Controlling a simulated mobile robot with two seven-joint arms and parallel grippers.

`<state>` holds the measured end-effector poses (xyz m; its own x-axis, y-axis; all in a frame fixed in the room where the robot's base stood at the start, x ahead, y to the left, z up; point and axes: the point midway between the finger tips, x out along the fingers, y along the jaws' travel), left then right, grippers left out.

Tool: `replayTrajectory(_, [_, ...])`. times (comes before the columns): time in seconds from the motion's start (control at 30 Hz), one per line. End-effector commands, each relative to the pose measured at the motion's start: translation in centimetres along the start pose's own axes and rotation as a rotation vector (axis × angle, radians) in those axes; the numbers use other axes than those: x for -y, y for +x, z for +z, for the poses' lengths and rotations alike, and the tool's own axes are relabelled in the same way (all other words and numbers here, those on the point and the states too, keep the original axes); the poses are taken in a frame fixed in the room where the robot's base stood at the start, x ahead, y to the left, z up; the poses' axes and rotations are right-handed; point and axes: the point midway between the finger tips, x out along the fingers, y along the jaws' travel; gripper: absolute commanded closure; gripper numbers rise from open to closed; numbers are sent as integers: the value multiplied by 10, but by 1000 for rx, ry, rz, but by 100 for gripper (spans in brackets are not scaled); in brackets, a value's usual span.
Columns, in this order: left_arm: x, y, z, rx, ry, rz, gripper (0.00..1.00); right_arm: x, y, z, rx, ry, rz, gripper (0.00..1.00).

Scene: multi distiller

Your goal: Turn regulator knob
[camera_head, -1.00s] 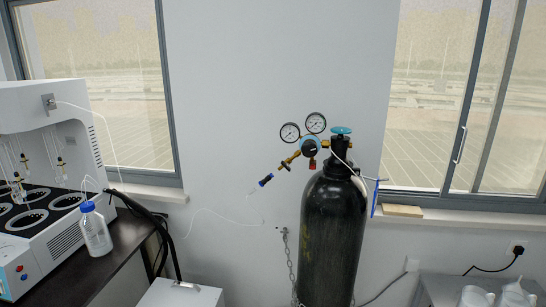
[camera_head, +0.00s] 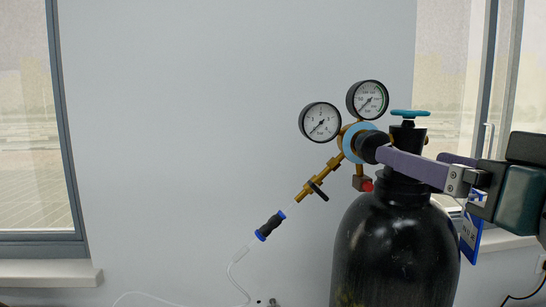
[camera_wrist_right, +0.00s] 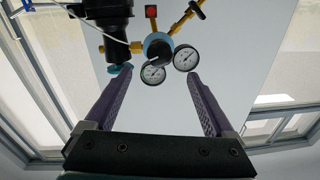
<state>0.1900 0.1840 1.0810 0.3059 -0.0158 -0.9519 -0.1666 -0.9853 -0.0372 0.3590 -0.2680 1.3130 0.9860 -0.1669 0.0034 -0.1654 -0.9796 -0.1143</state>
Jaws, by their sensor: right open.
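The regulator, with two round gauges, a blue ring and brass fittings, sits on the neck of a black gas cylinder (camera_head: 395,250). Its black regulator knob (camera_head: 368,146) faces my right arm in the head view. The knob also shows in the right wrist view (camera_wrist_right: 158,46), above and between the fingertips. My right gripper (camera_head: 410,155) comes in from the right with its purple fingers apart and empty. One fingertip overlaps the knob's edge in the head view; I cannot tell whether it touches. My left gripper is not in view.
A blue cylinder valve handwheel (camera_head: 410,113) stands close above the right fingers. A brass outlet with a clear hose (camera_head: 240,270) runs down left. A blue tag (camera_head: 470,235) hangs at right. The wall space left is clear.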

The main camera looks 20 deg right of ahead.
Motion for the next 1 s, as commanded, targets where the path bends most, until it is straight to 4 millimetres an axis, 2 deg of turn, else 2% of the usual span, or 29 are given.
replayTrajectory(0.03, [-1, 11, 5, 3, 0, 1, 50, 0, 5, 4, -7, -2, -3, 11])
replayTrajectory(0.13, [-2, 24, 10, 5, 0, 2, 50, 0, 16, 5, -7, -5, -3, 11])
replayTrajectory(0.5, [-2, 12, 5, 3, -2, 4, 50, 0, 76, -1, 2, -2, 2, 11])
replayTrajectory(0.7, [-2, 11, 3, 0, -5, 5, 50, 0, 88, 0, 3, -3, 2, 11])
replayTrajectory(0.97, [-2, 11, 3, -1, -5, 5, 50, 0, 90, 1, 3, -2, 1, 11])
replayTrajectory(1.0, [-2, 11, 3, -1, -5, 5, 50, 0, 90, 1, 3, -2, 1, 15])
